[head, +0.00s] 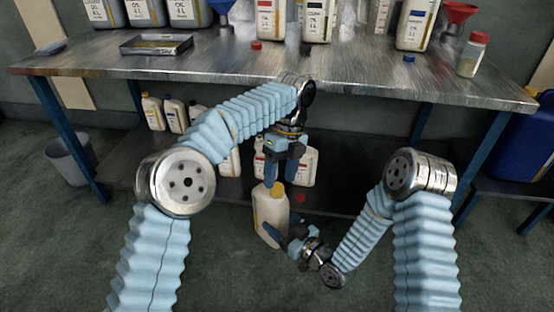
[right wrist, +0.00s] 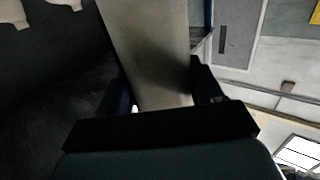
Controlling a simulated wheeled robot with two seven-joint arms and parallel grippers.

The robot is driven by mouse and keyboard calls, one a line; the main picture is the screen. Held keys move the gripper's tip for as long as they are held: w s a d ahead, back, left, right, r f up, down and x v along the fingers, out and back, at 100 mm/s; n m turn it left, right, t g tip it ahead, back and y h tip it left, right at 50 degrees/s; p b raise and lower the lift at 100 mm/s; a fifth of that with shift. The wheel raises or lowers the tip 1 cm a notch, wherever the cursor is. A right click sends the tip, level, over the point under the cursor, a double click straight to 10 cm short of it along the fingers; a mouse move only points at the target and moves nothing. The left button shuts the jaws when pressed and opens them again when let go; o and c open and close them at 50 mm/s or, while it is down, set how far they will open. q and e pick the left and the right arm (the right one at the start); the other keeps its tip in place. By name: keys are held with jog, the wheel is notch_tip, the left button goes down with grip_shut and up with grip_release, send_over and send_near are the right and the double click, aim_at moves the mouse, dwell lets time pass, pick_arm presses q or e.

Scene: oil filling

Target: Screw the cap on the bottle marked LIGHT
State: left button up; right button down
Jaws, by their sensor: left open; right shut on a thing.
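A cream bottle (head: 268,217) with a yellow cap (head: 279,190) at its top is held in front of the workbench, slightly tilted. My right gripper (head: 287,238) is shut on the lower part of this bottle. In the right wrist view the bottle (right wrist: 150,45) fills the space between the two fingers. My left gripper (head: 281,177) points down, open, with its fingertips just above or at the cap; I cannot tell whether they touch it. No label marked LIGHT can be read on the held bottle.
The metal workbench (head: 200,67) carries several labelled bottles, a tray (head: 156,44), a red cap (head: 256,45), a blue cap (head: 381,59) and a red-lidded jar (head: 471,55). More bottles (head: 152,112) stand on the lower shelf. A bin (head: 68,157) is at left, a blue drum (head: 522,140) at right.

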pick_arm(q)
jog(key=n, duration=0.3)
jog(key=r+n, duration=0.1)
jog(key=n, duration=0.2)
jog(key=shift+t, duration=0.3)
jog(key=n, duration=0.3)
jog(key=shift+s+r, duration=0.1)
jog(key=shift+r, duration=0.1)
jog(key=n, duration=0.5)
jog(key=shift+r+n, duration=0.3)
jog(key=shift+r, duration=0.1)
jog(key=n, duration=0.4)
jog(key=r+n+t, duration=0.1)
jog(key=shift+s+n+h, duration=0.1)
jog(key=shift+n+h, duration=0.3)
jog(key=n, duration=0.5)
jog(key=shift+s+a+r+n, duration=0.1)
jog(key=shift+a+r+n, duration=0.05)
jog(key=shift+r+n, duration=0.2)
jog(key=n, duration=0.3)
jog(key=shift+r+t, duration=0.15)
jog(key=shift+t, duration=0.15)
jog(key=n, duration=0.5)
jog(key=shift+s+a+r+h, duration=0.1)
jog(key=shift+a+r+h, duration=0.1)
jog(key=shift+r+h, duration=0.2)
jog(key=n, duration=0.6)
jog(key=shift+a+r+t, duration=0.1)
jog(key=shift+r+t, duration=0.15)
jog(key=shift+t, duration=0.05)
